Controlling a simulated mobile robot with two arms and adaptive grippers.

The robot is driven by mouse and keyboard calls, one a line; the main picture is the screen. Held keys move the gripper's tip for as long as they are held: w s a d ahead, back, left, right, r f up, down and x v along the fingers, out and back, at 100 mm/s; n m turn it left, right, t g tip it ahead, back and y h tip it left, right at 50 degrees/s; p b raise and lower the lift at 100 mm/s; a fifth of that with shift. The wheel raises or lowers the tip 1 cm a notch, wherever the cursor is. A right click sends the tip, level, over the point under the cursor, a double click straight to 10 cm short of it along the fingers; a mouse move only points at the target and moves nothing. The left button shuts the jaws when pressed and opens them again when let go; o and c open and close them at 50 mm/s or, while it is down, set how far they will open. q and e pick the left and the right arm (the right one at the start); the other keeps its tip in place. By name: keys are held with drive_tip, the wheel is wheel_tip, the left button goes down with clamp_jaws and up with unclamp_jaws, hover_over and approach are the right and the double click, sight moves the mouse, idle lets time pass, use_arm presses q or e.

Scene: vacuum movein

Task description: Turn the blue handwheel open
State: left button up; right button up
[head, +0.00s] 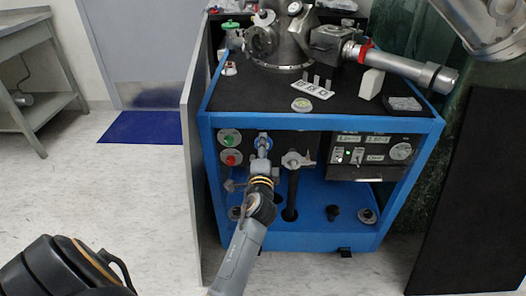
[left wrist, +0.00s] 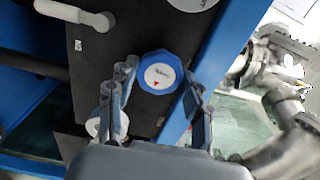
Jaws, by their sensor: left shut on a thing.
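In the head view the handwheel (head: 264,139) is a small blue patch, mostly hidden behind my left gripper (head: 262,150), which reaches up from below. My right gripper is in neither view.
Green (head: 229,138) and red (head: 231,158) knobs sit left of the handwheel. A pale lever handle (head: 297,159) is close on its right, also in the left wrist view (left wrist: 75,14). A switch box (head: 370,153) is farther right. A grey panel (head: 193,170) stands along the cart's left side.

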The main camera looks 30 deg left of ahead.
use_arm(q)
drive_tip(key=shift+n, duration=0.7)
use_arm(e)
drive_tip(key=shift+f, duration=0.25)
use_arm(q)
drive_tip(key=o, duration=1.2)
drive_tip(key=shift+c, duration=0.2)
